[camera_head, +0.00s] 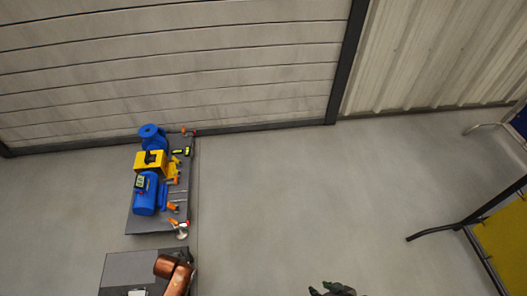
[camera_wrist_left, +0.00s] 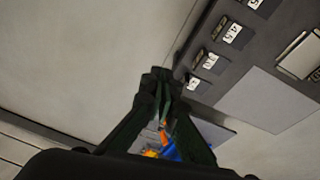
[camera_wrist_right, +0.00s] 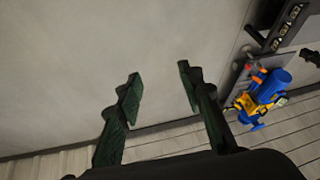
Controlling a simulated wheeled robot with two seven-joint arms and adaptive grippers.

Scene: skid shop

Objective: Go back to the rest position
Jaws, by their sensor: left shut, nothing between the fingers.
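My right gripper (camera_head: 332,289) shows at the bottom edge of the head view, over bare floor. In the right wrist view its fingers (camera_wrist_right: 158,85) are spread with nothing between them. My left gripper (camera_wrist_left: 160,78) is shut and empty in the left wrist view, its tips together. It points over the floor beside a dark panel. In the head view the left gripper is hidden; only a copper-coloured link of my arm shows at the bottom left.
A grey skid (camera_head: 150,226) carries a blue motor (camera_head: 144,203), a yellow guard (camera_head: 150,163) and a blue pump (camera_head: 152,134). A dark table (camera_head: 118,268) stands in front of it. A yellow-panelled frame (camera_head: 500,240) stands at right. The floor between is clear.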

